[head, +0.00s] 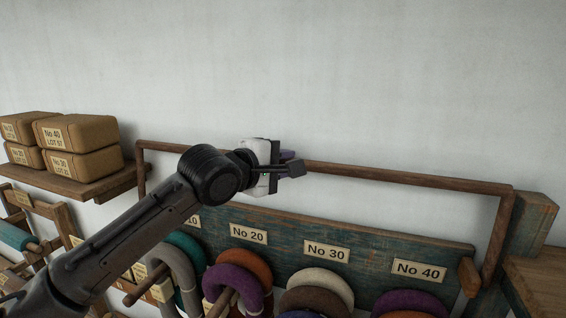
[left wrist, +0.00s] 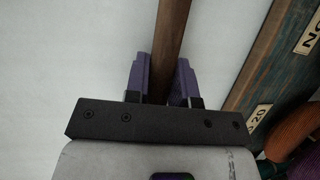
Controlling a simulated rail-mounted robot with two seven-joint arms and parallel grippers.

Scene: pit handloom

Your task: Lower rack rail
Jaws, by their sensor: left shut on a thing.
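The rack rail (head: 400,177) is a brown wooden bar with side arms, standing raised above the teal rack board (head: 375,243) in the head view. My left gripper (head: 291,165) is at the rail's upper bar, left of its middle. In the left wrist view the rail (left wrist: 173,40) runs between the purple fingers of the left gripper (left wrist: 161,82), which are shut on it. My gripper and arm hide part of the rail and the board's left part. My right gripper is not in view.
Yarn hanks (head: 318,285) in several colours hang on pegs below labels No 20, No 30 and No 40. A shelf (head: 90,184) with wrapped parcels (head: 80,134) is at left. A wooden ledge (head: 540,285) is at right. The wall above is bare.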

